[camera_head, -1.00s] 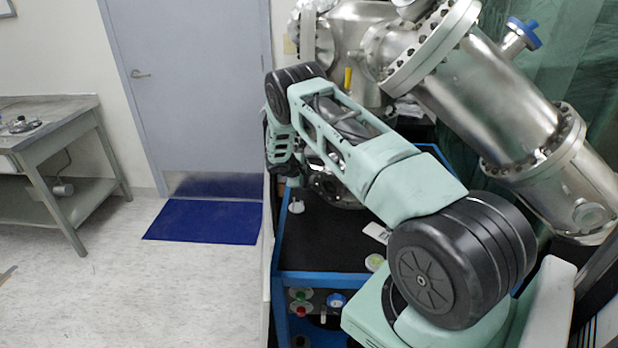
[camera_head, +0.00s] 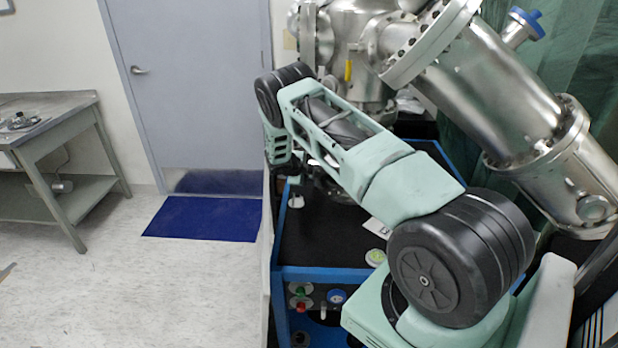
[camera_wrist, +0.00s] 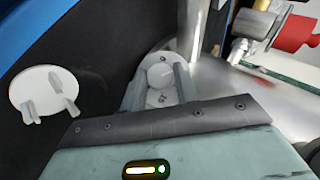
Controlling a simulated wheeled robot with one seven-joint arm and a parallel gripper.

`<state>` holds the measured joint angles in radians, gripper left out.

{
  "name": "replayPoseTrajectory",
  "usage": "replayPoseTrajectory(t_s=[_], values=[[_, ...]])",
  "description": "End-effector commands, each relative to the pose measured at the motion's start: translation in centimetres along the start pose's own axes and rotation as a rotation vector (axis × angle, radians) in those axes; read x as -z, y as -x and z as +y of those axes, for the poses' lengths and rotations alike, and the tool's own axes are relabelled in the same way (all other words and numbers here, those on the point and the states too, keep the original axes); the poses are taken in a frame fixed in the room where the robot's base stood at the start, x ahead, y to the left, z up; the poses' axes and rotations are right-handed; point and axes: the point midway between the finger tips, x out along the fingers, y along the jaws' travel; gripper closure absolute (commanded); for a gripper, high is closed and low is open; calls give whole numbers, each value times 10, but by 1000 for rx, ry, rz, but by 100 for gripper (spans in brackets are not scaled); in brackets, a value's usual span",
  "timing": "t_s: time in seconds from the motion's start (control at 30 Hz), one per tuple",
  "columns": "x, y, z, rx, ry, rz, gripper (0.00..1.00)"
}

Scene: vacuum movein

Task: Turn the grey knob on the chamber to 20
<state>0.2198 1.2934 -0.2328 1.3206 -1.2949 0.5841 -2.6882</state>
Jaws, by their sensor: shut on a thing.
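The grey knob (camera_wrist: 160,74) shows in the wrist view as a small round pale cap with a thin line on it, seated against a metal part. My gripper (camera_wrist: 157,88) is shut on it, with one finger on each side. No numbers or scale around the knob are readable. The chamber (camera_head: 490,80) is a large steel vessel with bolted flanges in the head view. There, my arm reaches across to the left below it, and its end is by the chamber's lower left side. The knob and fingertips cannot be made out there.
A white disc (camera_wrist: 45,92) with small upright tabs lies at left in the wrist view. A red-handled fitting (camera_wrist: 292,33) is at upper right. In the head view, a black-topped blue-edged cart (camera_head: 318,245) stands under my arm. The floor (camera_head: 180,295) at left is clear.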

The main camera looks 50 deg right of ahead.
Motion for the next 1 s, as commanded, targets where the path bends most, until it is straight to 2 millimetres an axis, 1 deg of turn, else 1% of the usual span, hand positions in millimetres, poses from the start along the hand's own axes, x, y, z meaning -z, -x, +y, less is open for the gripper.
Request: replayPoseTrajectory(t_s=[0.03,0.4,0.77,0.8,0.87,0.9,1.0], values=[[-3,-3,7,26,-19,0,92],[-1,-2,7,181,-207,0,92],[0,0,5,192,-226,-1,92],[0,0,5,192,-226,-1,67],[0,0,5,192,-226,-1,50],[0,0,4,192,-226,-1,48],[0,0,4,193,-226,-1,48]])
